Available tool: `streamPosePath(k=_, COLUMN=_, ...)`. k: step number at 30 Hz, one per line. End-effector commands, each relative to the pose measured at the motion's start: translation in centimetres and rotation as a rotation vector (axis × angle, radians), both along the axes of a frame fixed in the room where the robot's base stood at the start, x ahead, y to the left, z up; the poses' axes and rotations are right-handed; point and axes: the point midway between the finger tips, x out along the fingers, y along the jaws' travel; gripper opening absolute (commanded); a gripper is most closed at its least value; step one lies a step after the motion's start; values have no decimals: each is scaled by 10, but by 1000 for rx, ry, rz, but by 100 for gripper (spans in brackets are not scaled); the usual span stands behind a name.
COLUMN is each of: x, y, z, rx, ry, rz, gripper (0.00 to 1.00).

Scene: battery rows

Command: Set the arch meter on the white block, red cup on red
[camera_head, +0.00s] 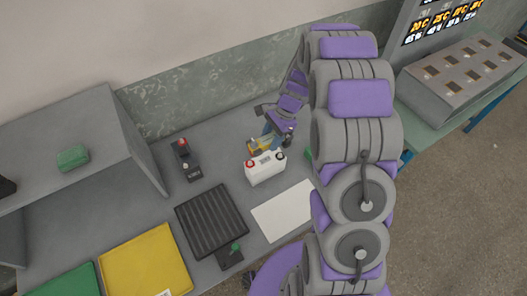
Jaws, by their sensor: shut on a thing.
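The white block (265,172) is a battery-like box standing upright on the grey bench, with round terminals on top. A red one shows at its left end; the right one is small, with red and dark parts, and its colour is hard to tell. My gripper (272,130) is just behind and above the block, shut on a small yellow and blue piece, which appears to be the arch meter (259,146). The meter overlaps the block's back edge in the picture. I cannot tell whether it touches the block, and its cups are too small to make out.
A black device with a red top (183,158) stands left of the block. A ribbed black mat (211,219), a dark piece with a green knob (231,257) and a white sheet (287,210) lie in front. A yellow mat (147,265) and grey shelf (75,125) are left.

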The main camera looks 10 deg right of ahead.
Motion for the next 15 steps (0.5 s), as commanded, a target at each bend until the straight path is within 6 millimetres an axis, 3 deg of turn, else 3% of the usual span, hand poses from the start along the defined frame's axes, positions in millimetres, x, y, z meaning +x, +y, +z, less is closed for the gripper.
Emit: streamPosePath(k=15, x=3, y=6, z=4, rx=-6, ry=6, rz=6, gripper=4)
